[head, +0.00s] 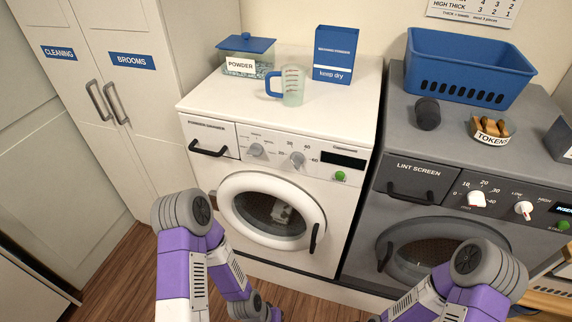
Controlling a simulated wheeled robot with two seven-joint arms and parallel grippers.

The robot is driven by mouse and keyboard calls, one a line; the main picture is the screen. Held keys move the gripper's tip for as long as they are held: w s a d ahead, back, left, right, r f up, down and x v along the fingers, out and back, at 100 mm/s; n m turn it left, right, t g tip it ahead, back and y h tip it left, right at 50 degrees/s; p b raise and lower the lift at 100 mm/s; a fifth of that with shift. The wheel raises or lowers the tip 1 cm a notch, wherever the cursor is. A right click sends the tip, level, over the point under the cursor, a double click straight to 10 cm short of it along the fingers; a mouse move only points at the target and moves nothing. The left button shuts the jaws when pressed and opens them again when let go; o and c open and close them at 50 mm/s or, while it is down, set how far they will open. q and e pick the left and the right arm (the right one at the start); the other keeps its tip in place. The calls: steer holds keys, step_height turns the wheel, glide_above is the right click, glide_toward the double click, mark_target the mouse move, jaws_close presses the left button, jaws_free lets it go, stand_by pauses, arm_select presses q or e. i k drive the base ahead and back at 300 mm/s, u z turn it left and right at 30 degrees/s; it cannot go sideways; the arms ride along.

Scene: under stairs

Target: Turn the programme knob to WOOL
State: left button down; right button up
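The white washing machine (190,103) stands in the middle of the head view. Its panel has a grey knob (256,149) on the left, ringed by small labels too blurred to read, so I cannot tell WOOL or where the knob points. A second grey knob (297,159) to its right has numbers around it, including 30, 40 and 60. My purple arms show at the bottom, in front of and below the machines. Neither gripper shows, and nothing of mine touches the knobs.
The washer has a drawer handle (208,149), a dark display (343,159), a green button (340,176) and a closed round door (271,210). The grey dryer (392,143) on the right has two white-pointered knobs. A powder box (334,55) and a measuring jug (292,86) stand on the washer.

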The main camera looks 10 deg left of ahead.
mark_target(256, 149)
steer(key=z, duration=1.3)
steer(key=k, duration=0.7)
steer(key=u, duration=0.7)
steer(key=i, duration=0.4)
